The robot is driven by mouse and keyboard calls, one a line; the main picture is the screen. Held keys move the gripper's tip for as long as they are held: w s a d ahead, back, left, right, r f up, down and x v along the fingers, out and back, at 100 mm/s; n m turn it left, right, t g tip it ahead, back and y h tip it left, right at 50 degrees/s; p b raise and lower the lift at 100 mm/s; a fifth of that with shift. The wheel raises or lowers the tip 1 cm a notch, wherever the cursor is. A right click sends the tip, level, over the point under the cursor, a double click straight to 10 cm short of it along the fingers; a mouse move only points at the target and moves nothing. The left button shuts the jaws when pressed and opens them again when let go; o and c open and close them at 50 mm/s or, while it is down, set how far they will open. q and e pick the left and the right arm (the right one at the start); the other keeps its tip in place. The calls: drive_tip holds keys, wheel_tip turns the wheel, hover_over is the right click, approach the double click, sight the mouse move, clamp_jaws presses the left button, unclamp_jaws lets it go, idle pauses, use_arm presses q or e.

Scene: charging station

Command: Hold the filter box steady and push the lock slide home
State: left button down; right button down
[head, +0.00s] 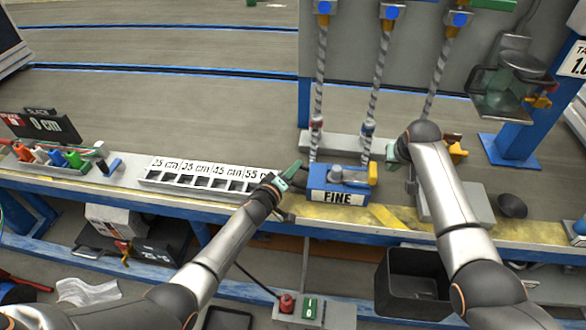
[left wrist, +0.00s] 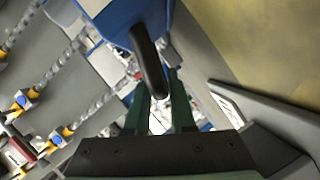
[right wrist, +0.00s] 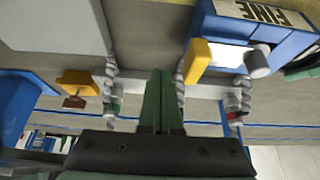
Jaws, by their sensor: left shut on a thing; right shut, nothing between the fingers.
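The blue filter box (head: 322,181), labelled FINE, stands on the bench ledge. It also shows in the left wrist view (left wrist: 112,14) and the right wrist view (right wrist: 215,22). A yellow piece, seemingly the lock slide (head: 373,173), sits at its right end and shows in the right wrist view (right wrist: 198,60). My left gripper (head: 296,168) is at the box's left end, shut on a black handle (left wrist: 147,58). My right gripper (head: 391,152) is shut and empty, just right of the yellow piece and apart from it. How far the slide sits in is unclear.
Twisted hoses (head: 376,85) hang behind the box. A slotted rack (head: 200,183) with length labels lies to the left. A grey block (head: 470,203) and a black cup (head: 512,205) stand to the right. A dark bin (head: 415,285) is below the ledge.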

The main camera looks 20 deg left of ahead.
drive_tip(key=shift+r, duration=2.05)
use_arm(q)
drive_tip(key=c, duration=0.7)
unclamp_jaws()
